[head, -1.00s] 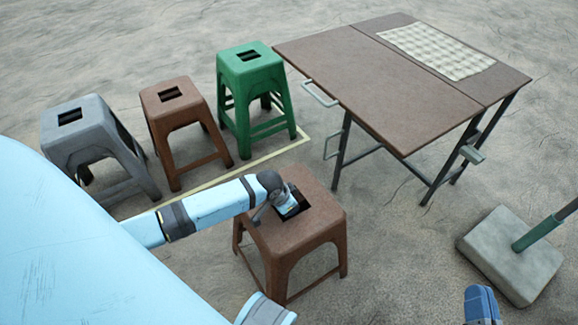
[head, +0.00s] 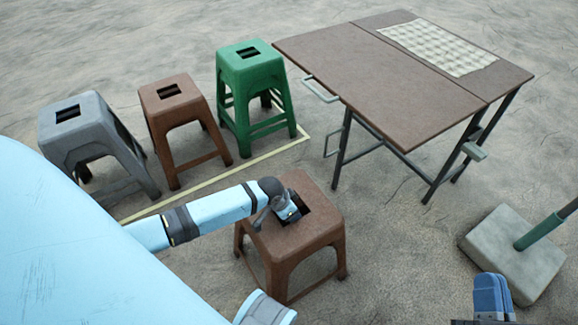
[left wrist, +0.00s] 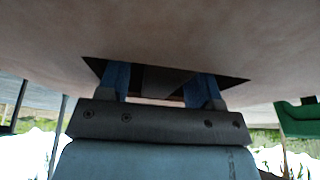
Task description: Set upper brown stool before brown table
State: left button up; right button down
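A brown stool (head: 310,232) stands upright in the lower middle of the head view, in front of and left of the brown table (head: 400,95). My left gripper (head: 289,212) is at the slot in its seat. In the left wrist view my left gripper (left wrist: 160,85) has its two blue fingers apart, reaching into the dark slot of the seat (left wrist: 200,35); their tips are hidden. Another brown stool (head: 170,100) stands farther back between two others. My right gripper (head: 492,285) is at the bottom right, its fingers close together and empty.
A grey stool (head: 72,125) and a green stool (head: 250,75) flank the rear brown stool, behind a pale floor line (head: 230,172). A checked cloth (head: 440,47) lies on the table. A grey block base with a pole (head: 510,255) stands at right. Floor before the table is clear.

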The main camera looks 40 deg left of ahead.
pick_arm(q)
jog(key=shift+r, duration=0.15)
jog(key=p+v, duration=0.4)
jog(key=v, duration=0.6)
jog(key=shift+s+r, duration=0.1)
jog(key=shift+r, duration=0.2)
jog(key=shift+s+a+r+p, duration=0.2)
jog(key=shift+r+p, duration=0.15)
jog(key=shift+r, duration=0.2)
pick_arm(e)
jog(key=d+f+g+h, duration=0.3)
jog(key=f+g, duration=0.1)
jog(key=f, duration=0.4)
jog(key=shift+s+f+h, duration=0.15)
jog(key=shift+f+h, duration=0.05)
jog(key=shift+h, duration=0.1)
pick_arm(q)
jog(key=shift+d, duration=0.15)
pick_arm(e)
jog(key=shift+d, duration=0.1)
